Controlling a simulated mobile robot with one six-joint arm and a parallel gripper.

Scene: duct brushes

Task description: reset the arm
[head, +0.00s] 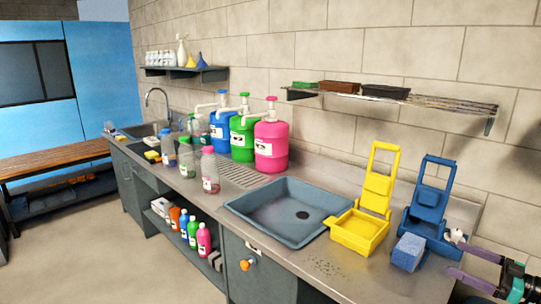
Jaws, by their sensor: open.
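My gripper (456,255) is at the lower right edge of the head view, its purple fingers pointing left and spread apart. Nothing shows between them. A blue sponge-like block (408,252) lies just left of the fingertips, with a visible gap. It sits in front of a blue holder (429,205) with an upright handle. The upper finger overlaps the holder's right side in the picture; I cannot tell whether they touch. Most of my arm is out of frame.
A yellow holder (365,215) stands left of the blue one. A grey basin (287,212) is sunk in the counter (340,272). Pink (271,143), green (242,137) and blue (220,130) jugs stand by the wall. A shelf (440,101) hangs above. Floor at lower left is clear.

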